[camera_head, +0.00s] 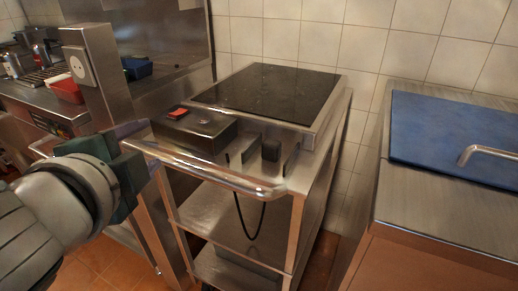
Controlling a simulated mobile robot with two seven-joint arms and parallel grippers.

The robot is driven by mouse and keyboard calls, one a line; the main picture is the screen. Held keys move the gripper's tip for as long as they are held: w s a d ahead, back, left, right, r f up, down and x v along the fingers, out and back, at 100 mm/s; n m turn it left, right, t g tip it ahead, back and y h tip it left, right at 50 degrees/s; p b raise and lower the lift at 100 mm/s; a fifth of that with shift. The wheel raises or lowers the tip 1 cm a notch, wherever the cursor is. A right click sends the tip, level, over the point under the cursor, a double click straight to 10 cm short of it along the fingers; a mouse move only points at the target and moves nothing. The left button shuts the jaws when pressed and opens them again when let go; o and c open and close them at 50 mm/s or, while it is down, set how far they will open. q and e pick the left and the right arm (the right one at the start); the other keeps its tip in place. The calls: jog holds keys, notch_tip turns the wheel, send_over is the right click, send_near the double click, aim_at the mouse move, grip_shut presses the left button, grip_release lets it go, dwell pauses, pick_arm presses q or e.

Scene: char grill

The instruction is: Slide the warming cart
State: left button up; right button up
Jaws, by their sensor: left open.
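The warming cart (238,184) stands in the middle of the head view, against the tiled wall. It is a steel frame with open lower shelves, a dark glass plate (268,92) on top, and a black box with a red switch (196,131) at its front. A rounded steel handle rail (215,177) runs along the front edge. My left gripper (138,165) is open by the left end of this rail. The view does not show clearly whether its fingers are around the rail or touching it. My right gripper is out of view.
A steel counter with a blue board (455,138) stands to the right, with a narrow floor gap beside the cart. A steel panel with a socket (81,67) stands at the left. A red container (66,88) sits on the left counter. A black cable (250,228) hangs below the rail.

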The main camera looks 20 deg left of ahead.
aim_at(184, 171)
pick_arm(q)
jog(key=f+m+b, duration=0.1)
jog(key=f+b, duration=0.1)
jog(key=w+d+f+m+t+b, duration=0.1)
jog(key=f+b, duration=0.1)
jog(key=f, duration=0.1)
jog(key=f+m+t+b, duration=0.1)
jog(key=f+b, duration=0.2)
jog(key=shift+w+d+f+h, duration=0.15)
jog(key=shift+w+d+h, duration=0.1)
jog(key=shift+w+h, duration=0.05)
jog(key=shift+w+a+m, duration=0.1)
jog(key=shift+w+m, duration=0.2)
jog(key=shift+w, duration=0.15)
jog(key=b+x, duration=0.1)
jog(key=x, duration=0.8)
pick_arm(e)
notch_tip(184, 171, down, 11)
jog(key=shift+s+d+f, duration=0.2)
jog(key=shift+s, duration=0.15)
pick_arm(q)
grip_shut()
